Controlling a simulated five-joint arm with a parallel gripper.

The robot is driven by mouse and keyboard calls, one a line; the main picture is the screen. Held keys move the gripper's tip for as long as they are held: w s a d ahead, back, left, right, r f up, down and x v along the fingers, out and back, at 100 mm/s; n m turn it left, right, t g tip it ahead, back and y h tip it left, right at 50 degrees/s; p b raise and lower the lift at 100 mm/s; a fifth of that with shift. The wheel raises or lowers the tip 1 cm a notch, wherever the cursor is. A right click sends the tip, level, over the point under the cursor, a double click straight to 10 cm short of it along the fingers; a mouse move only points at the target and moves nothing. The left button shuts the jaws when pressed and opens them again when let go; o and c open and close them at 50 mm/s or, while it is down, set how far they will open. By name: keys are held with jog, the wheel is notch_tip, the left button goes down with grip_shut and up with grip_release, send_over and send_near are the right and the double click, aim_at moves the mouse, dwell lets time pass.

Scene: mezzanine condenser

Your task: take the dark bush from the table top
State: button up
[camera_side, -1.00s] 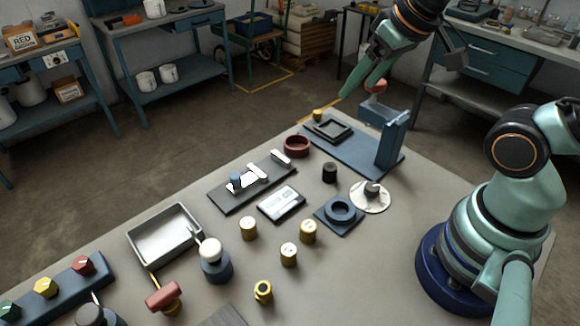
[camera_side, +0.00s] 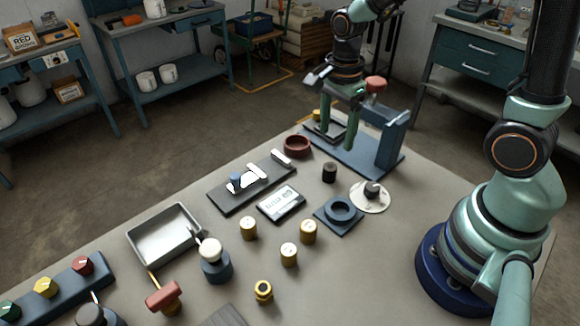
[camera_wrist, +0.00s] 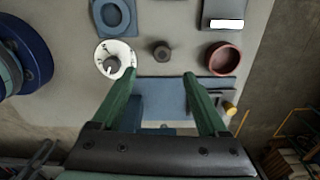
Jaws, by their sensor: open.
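The dark bush (camera_side: 329,173) is a small dark cylinder upright on the bare table top (camera_side: 300,270), between the red ring and the white dial. In the wrist view the dark bush (camera_wrist: 161,51) appears just beyond the fingertips, roughly centred between them. My gripper (camera_side: 337,146) points down with its green fingers apart and empty, above the blue fixture base, behind the bush in the side view. In the wrist view my gripper (camera_wrist: 160,75) shows a wide gap between the fingers. Nothing hides the bush.
The red ring (camera_side: 297,146) and the white dial (camera_side: 383,205) flank the bush. A blue ring block (camera_side: 325,215) and a labelled box (camera_side: 268,213) lie in front. The blue fixture's upright (camera_side: 392,145) rises right of my gripper. Several brass pieces stand nearer the front.

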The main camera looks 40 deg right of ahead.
aim_at(330, 167)
notch_tip(330, 167, down, 6)
jog(key=shift+r, duration=0.15)
jog(key=shift+w+a+f, duration=0.1)
jog(key=shift+f, duration=1.25)
jog(key=shift+w+f, duration=0.1)
jog(key=shift+f, duration=1.25)
grip_shut()
